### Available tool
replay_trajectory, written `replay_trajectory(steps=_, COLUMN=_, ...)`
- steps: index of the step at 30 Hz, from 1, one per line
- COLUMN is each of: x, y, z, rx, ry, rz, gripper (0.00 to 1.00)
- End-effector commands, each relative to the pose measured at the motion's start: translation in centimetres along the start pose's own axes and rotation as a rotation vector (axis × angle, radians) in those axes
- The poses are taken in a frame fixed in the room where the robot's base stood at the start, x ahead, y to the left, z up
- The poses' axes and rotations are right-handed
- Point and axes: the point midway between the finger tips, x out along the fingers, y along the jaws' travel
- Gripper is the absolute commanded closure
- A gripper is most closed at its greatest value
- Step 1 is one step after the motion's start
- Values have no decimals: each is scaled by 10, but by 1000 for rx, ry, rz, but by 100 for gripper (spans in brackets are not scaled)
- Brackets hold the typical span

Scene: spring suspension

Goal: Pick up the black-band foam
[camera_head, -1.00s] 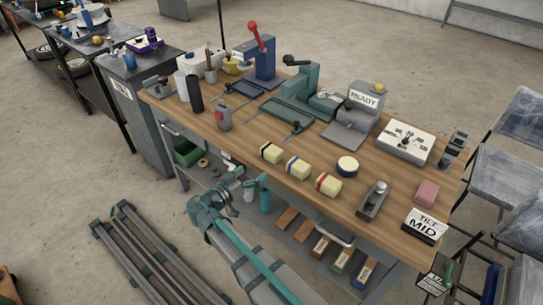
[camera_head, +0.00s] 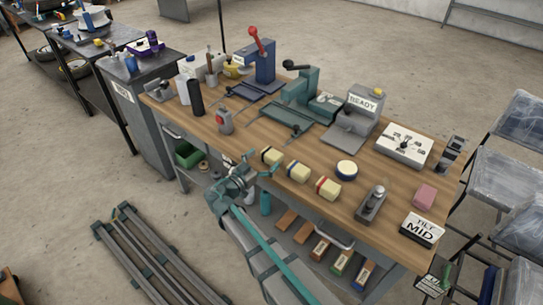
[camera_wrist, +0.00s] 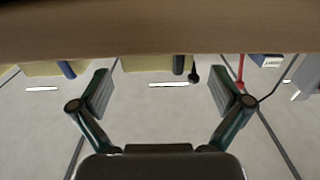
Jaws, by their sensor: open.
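The black-band foam (camera_head: 271,156), a cream block with a black band, sits on the wooden bench (camera_head: 330,183) near its front edge. It is the leftmost of three foams, beside the blue-band foam (camera_head: 298,171) and the red-band foam (camera_head: 327,189). My gripper (camera_head: 268,172) is at the bench's front edge, just in front of the black-band foam and apart from it. In the wrist view, which looks upside down, my gripper (camera_wrist: 165,97) is open and empty. The black-band foam (camera_wrist: 145,64) shows between the fingers, its far side hidden.
A round cream tin (camera_head: 347,169) and a grey metal device (camera_head: 372,204) stand right of the foams. The bench edge (camera_wrist: 160,52) crosses the wrist view.

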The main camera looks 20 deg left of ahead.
Motion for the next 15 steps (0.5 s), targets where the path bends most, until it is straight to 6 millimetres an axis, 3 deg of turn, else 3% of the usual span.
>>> replay_trajectory(steps=9, x=41, y=2, z=-3, rx=-1, ry=0, rz=2, gripper=0)
replay_trajectory(steps=15, x=43, y=3, z=-1, rx=0, ry=0, rz=0, gripper=0)
